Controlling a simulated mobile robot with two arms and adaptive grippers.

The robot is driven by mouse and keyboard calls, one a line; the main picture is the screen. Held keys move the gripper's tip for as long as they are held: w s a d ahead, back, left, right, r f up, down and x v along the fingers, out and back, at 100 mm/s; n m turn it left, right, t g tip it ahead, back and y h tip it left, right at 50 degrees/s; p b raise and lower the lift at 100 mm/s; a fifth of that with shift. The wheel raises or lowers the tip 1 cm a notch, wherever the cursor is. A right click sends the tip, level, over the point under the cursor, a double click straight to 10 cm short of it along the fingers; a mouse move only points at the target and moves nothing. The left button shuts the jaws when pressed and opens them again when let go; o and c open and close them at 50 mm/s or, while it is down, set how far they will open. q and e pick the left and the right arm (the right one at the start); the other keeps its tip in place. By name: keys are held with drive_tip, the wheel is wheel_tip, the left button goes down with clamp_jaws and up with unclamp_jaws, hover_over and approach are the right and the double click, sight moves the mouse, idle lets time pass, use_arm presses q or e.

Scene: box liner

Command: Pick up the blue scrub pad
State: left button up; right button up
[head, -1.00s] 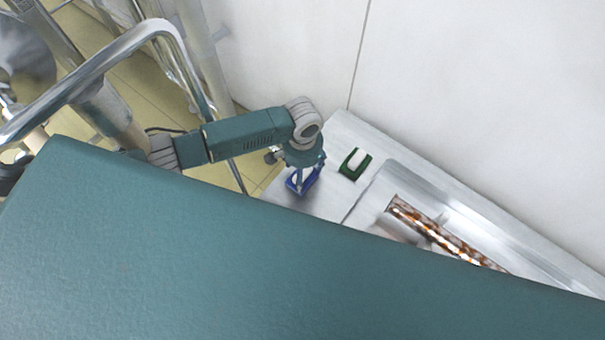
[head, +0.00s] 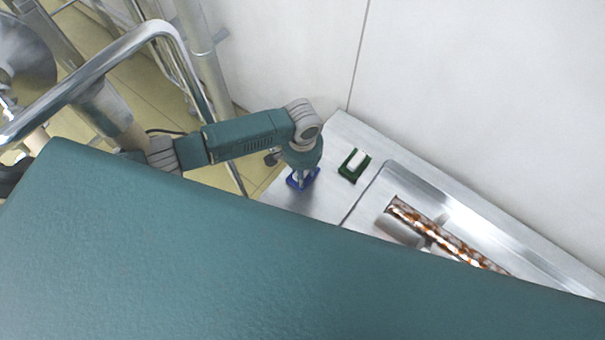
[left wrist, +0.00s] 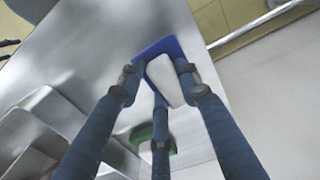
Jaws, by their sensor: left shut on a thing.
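The blue scrub pad (head: 293,183) is at the left end of the metal counter, partly hidden under my left gripper (head: 301,177). In the left wrist view, the pad (left wrist: 160,48) shows a blue border around a pale middle. My left gripper's three fingers (left wrist: 158,82) reach around the pad and are shut on it. I cannot tell whether the pad is lifted off the counter. My right gripper is not in view.
A green pad with a pale middle (head: 346,172) lies to the right on the counter (head: 325,198). Farther right is a metal sink basin (head: 440,207) with a brown patterned long object (head: 445,238). A white wall (head: 470,90) stands behind. A metal rail (head: 95,72) is at the left.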

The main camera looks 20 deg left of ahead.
use_arm(q)
drive_tip(key=shift+a+r, duration=0.1)
drive_tip(key=shift+r, duration=0.25)
wheel_tip(320, 180, up, 19)
drive_tip(key=b, duration=0.2)
